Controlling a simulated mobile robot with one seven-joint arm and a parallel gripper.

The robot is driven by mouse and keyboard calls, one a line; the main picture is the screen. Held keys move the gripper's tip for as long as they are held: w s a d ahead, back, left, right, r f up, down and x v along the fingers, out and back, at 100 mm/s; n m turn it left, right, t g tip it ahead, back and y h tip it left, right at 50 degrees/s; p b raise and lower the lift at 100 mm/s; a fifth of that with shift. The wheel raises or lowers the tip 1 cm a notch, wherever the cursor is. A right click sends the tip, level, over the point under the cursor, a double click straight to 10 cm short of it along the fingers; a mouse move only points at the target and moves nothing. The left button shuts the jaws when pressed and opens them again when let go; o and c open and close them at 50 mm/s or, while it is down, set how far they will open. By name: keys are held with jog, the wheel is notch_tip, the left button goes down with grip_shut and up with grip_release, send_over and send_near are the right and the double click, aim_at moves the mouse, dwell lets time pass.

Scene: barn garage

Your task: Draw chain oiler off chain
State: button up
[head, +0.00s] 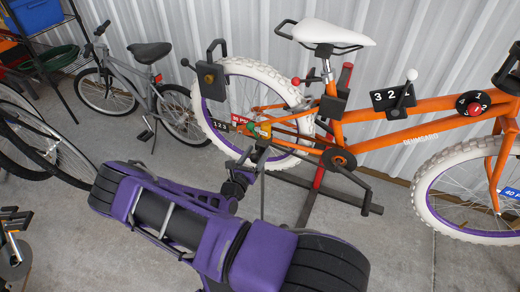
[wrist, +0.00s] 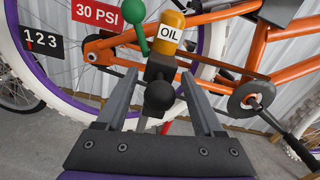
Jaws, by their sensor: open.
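The chain oiler is a yellow-orange bottle with a white OIL label (wrist: 171,32). In the wrist view it stands at top centre, above a dark block with a round black knob (wrist: 160,96). My gripper (wrist: 159,80) is open, with one finger on each side of the knob and block. A gap shows between knob and fingers. In the head view my gripper (head: 262,146) is by the rear wheel, and the oiler is too small there to make out clearly. The chainring (wrist: 250,98) is at right in the wrist view. Where oiler meets chain is hidden.
A green ball-ended lever (wrist: 138,36) stands just left of the bottle. A red 30 PSI tag (wrist: 95,14) and black 123 plate (wrist: 41,43) are farther left. The orange bike (head: 420,118) is on a red-and-black stand (head: 317,184). A grey bike (head: 130,85) stands behind left.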

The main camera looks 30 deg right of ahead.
aim_at(260, 142)
jog(key=shift+x, duration=1.4)
grip_shut()
